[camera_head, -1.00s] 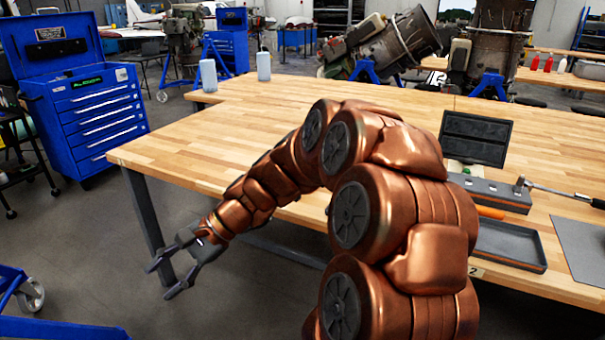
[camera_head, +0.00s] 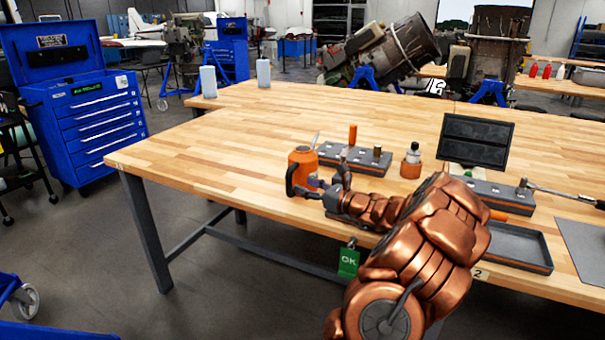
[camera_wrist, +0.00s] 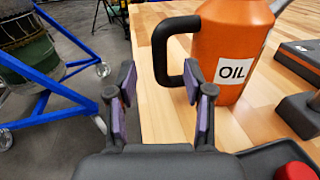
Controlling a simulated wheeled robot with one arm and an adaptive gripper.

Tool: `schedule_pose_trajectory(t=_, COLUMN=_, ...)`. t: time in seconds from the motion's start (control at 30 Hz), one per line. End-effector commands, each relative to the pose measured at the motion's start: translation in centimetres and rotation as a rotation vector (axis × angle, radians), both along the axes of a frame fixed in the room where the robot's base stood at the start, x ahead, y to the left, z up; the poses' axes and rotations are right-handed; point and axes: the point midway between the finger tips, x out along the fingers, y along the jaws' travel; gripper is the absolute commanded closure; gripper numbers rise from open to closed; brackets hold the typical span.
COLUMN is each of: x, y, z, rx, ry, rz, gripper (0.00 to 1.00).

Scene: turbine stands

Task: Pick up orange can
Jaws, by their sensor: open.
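The orange can (camera_head: 301,166) stands upright near the front edge of the wooden table, with a dark handle on its left side and a thin spout at its top. In the wrist view the orange can (camera_wrist: 238,40) carries a white OIL label, and its black handle (camera_wrist: 165,50) lies ahead of and between my fingertips. My gripper (camera_head: 323,187) is open and points at the can from the front right. In the wrist view my gripper (camera_wrist: 160,86) is empty, with its right finger close to the handle; I cannot tell whether they touch.
A grey tray with parts (camera_head: 362,164) sits just behind and right of the can. A small orange-based bottle (camera_head: 412,162) and an open dark case (camera_head: 476,141) stand farther right. A green OK tag (camera_head: 348,262) hangs at the front edge. The table's left side (camera_head: 215,145) is clear.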

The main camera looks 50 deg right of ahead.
Motion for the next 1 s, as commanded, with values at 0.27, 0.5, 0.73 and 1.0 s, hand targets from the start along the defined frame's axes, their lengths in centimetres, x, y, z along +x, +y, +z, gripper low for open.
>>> schedule_pose_trajectory(t=0.27, x=2.6, y=0.5, z=0.1, rx=-0.001, ry=0.002, rz=0.005, gripper=0.48)
schedule_pose_trajectory(t=0.5, x=5.6, y=0.7, z=0.0, rx=-0.002, ry=0.003, rz=0.006, gripper=0.48)
schedule_pose_trajectory(t=0.73, x=7.2, y=0.7, z=0.0, rx=-0.004, ry=0.001, rz=0.004, gripper=0.48)
schedule_pose_trajectory(t=1.0, x=7.2, y=0.7, z=0.0, rx=-0.004, ry=0.001, rz=0.004, gripper=0.55)
